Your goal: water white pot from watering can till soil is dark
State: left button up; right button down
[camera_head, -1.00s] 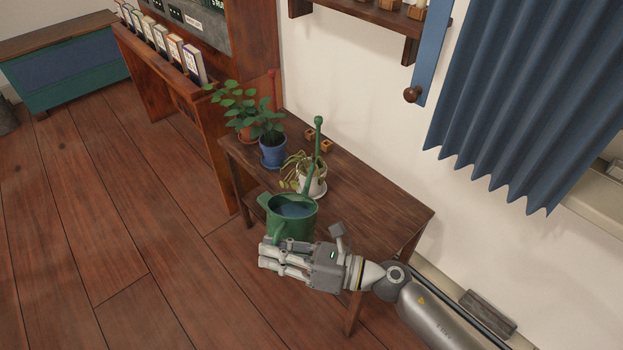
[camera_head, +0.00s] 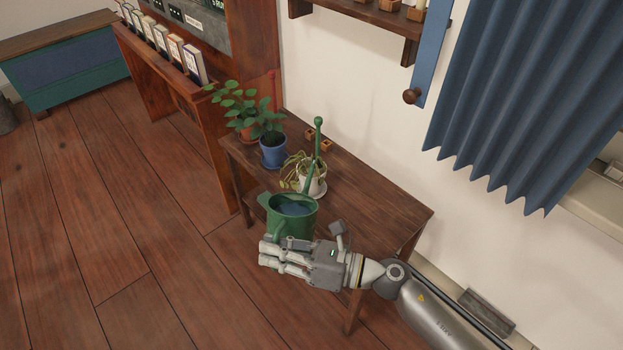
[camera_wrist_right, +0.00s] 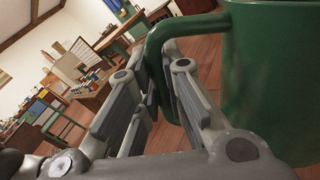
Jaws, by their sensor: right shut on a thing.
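The green watering can (camera_head: 291,222) hangs in front of the table's near side, with water showing in its open top. My right gripper (camera_head: 275,256) is shut on its handle; the handle also shows between the fingers in the right wrist view (camera_wrist_right: 160,55). The can's long spout (camera_head: 316,150) points away toward the white pot (camera_head: 313,182), partly covering it. The white pot stands on a saucer on the table and holds a drooping, yellowish plant (camera_head: 295,165). Its soil is too small and hidden to judge. My left gripper is not in view.
A blue pot (camera_head: 273,152) and a terracotta pot (camera_head: 248,133) with leafy plants stand left of the white pot on the wooden table (camera_head: 385,205). Small wooden blocks (camera_head: 325,144) lie behind. The table's right part is bare. A blue curtain (camera_head: 530,110) hangs at right.

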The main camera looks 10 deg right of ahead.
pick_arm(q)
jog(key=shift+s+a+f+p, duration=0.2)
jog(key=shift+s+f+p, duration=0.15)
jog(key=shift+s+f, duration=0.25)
pick_arm(e)
jog(key=shift+w+r, duration=0.1)
jog(key=shift+r, duration=0.45)
dwell(1.5)
